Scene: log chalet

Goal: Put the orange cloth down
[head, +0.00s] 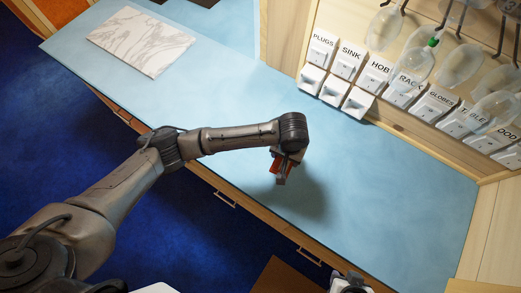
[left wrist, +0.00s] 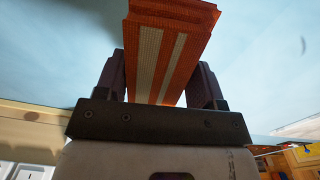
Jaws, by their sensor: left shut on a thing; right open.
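The orange cloth (left wrist: 172,38) has pale stripes and looks folded. My left gripper (left wrist: 160,85) is shut on it, with one dark finger on each side. In the head view the left gripper (head: 283,172) hangs over the light blue worktop (head: 380,215), and only a small orange part of the cloth (head: 277,164) shows below the wrist. A soft shadow lies on the worktop beside it; the cloth looks held above the surface. My right gripper (head: 350,283) is open at the bottom edge of the head view, partly cut off, away from the cloth.
A white marbled board (head: 140,40) lies at the far left of the worktop. Labelled white switches (head: 360,88) line the wooden back panel, with clear utensils (head: 415,62) hanging above. The worktop's middle and right are clear. Its front edge has drawers above a blue floor (head: 60,130).

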